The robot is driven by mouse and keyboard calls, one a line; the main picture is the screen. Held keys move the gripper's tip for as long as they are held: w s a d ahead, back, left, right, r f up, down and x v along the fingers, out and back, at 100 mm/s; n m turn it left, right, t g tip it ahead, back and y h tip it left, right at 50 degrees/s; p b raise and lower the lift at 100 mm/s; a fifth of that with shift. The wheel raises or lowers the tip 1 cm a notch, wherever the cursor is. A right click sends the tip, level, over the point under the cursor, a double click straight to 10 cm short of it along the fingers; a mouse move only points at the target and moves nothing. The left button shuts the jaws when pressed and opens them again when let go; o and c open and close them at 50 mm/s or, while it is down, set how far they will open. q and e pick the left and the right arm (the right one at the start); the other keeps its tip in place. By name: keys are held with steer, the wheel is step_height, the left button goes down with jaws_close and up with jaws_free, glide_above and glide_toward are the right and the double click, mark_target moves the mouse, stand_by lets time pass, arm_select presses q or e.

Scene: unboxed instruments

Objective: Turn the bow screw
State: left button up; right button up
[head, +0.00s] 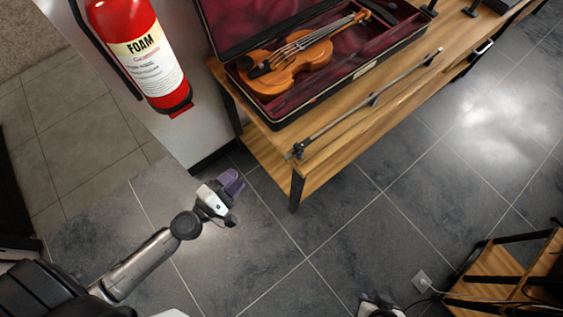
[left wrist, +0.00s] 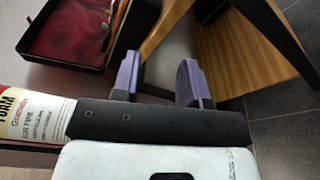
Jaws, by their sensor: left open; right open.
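The bow (head: 345,113) lies along the front edge of the wooden table, in front of the violin case. A dark piece (head: 298,150) is at its near left end, by the table corner; the bow screw itself is too small to make out. My left gripper (head: 231,183) is open and empty, left of the table leg and apart from the bow. Its two purple fingers stand apart in the left wrist view (left wrist: 158,82). My right gripper (head: 372,299) is only partly in view at the bottom edge, far from the bow, and is open.
The violin (head: 290,66) lies in the open case (head: 316,112) with dark red lining. A red foam extinguisher (head: 140,50) hangs left of the table (head: 400,98). A wooden stool or shelf (head: 490,272) is at the lower right.

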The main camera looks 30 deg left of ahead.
mark_target(287, 157)
arm_select(q)
steer(key=w+d+r+n+h, duration=0.2)
steer(key=w+d+n+h, duration=0.1)
steer(key=w+d+n, duration=0.6)
steer(key=w+n, duration=0.1)
steer(key=n, duration=0.3)
steer(key=shift+w+d+n+g+h, duration=0.3)
steer(key=shift+w+d+h, duration=0.05)
steer(key=shift+d+h, duration=0.05)
stand_by(0.4)
jaws_close()
